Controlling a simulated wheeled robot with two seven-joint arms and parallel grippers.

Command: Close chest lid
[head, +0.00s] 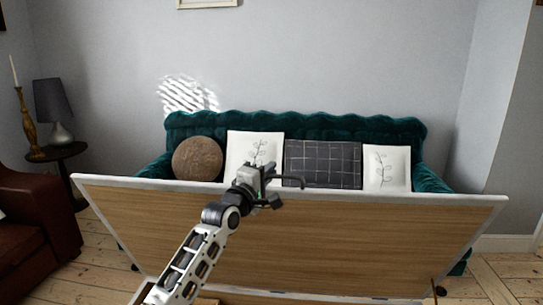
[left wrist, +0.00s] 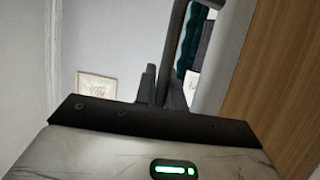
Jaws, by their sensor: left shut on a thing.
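The chest lid (head: 330,240) stands raised and tilted in front of the sofa. Its wood-grained inner face and pale rim face me. My left gripper (head: 268,184) is at the lid's upper edge, left of the middle. It is shut on a dark bar-shaped handle (head: 292,180) at that edge. In the left wrist view, the dark handle (left wrist: 176,40) runs between the fingers (left wrist: 163,88), and the wooden lid face (left wrist: 285,95) is at the right. Only a strip of the chest's front shows at the bottom of the head view. My right gripper is out of view.
A green sofa (head: 300,125) with several cushions stands behind the lid. A side table (head: 60,152) with a lamp (head: 53,105) and a candlestick is at the left, beside a brown leather armchair (head: 35,225). Bare floorboards (head: 500,285) show at the right.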

